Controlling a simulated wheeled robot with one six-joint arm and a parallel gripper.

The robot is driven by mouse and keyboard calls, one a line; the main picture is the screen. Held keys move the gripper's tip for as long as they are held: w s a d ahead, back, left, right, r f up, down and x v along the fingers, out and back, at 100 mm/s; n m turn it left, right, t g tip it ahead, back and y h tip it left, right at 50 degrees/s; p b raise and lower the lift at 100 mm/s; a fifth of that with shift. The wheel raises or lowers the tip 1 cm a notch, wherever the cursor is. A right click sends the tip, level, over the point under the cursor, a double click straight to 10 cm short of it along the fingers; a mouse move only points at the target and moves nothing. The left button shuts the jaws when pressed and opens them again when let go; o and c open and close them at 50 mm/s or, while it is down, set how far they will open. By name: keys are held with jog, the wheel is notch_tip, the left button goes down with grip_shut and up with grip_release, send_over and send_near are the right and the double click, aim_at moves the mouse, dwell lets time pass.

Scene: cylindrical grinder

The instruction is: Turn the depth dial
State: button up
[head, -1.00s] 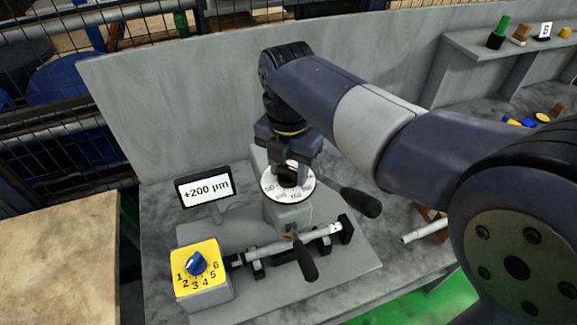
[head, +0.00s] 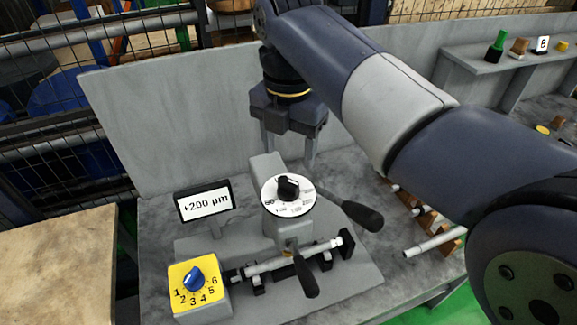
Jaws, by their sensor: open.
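The depth dial is a white numbered disc (head: 304,199) with a black knob (head: 289,186) on top of the grey grinder head (head: 272,222). Its knob is uncovered and nothing touches it. My gripper (head: 289,150) is open and empty, pointing down, above and behind the dial with a clear gap. A small display (head: 205,203) left of the dial reads +200 µm.
A yellow box with a blue numbered knob (head: 194,278) stands at the front left. Black-handled levers (head: 362,216) stick out right and front of the grinder. A shaft (head: 290,259) lies across the front. A grey back panel (head: 180,125) stands behind.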

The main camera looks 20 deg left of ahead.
aim_at(289, 180)
jog(key=shift+r, duration=0.95)
notch_tip(289, 180, down, 11)
jog(key=shift+r+p, duration=0.1)
jog(key=shift+p, duration=0.45)
jog(key=shift+r, duration=0.1)
